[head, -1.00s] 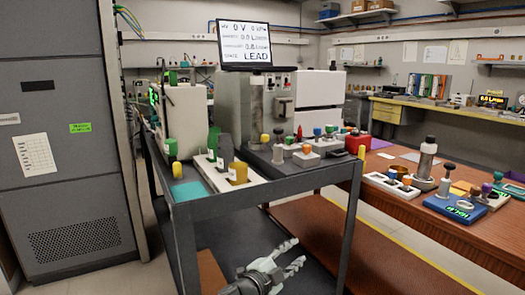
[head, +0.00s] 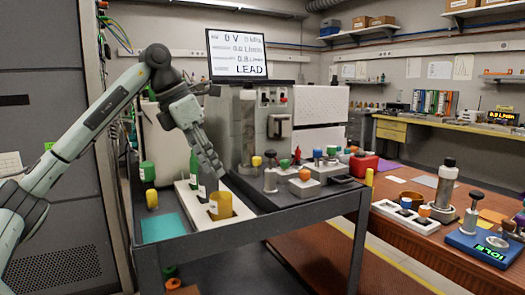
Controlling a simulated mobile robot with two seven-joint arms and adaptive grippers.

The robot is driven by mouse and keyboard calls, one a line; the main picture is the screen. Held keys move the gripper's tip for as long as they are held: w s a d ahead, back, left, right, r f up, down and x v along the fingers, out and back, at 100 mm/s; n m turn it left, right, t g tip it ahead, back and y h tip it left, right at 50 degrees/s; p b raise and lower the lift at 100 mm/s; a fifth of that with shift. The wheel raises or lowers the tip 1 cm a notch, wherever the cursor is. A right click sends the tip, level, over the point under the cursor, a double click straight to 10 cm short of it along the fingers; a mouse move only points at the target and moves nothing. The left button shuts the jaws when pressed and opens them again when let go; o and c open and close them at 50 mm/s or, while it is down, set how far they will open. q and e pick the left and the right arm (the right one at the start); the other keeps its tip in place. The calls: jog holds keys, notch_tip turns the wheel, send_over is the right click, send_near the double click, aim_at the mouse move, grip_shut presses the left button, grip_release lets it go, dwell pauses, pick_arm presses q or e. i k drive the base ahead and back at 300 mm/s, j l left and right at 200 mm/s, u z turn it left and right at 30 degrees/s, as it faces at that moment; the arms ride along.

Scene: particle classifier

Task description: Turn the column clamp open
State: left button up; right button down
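A grey metal column (head: 248,130) with a black cap stands on the dark cart, in front of the grey instrument. A knob with a black top on a metal stem (head: 270,172) stands just right of its foot; I cannot tell for sure which part is the column clamp or how it is turned. My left gripper (head: 217,174) points down over the white tray, left of the column and close to the bottles. It seems to hold nothing, but its finger gap is not clear. My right gripper is not in view.
The white tray (head: 195,209) holds a green bottle (head: 194,165) and an amber jar (head: 221,205). A wooden bench (head: 400,236) with a second column lies further right.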

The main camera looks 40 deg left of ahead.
aim_at(257, 162)
jog(key=i+j, duration=0.25)
jog(key=i, duration=0.25)
jog(key=i+j, duration=0.2)
jog(key=i, duration=0.25)
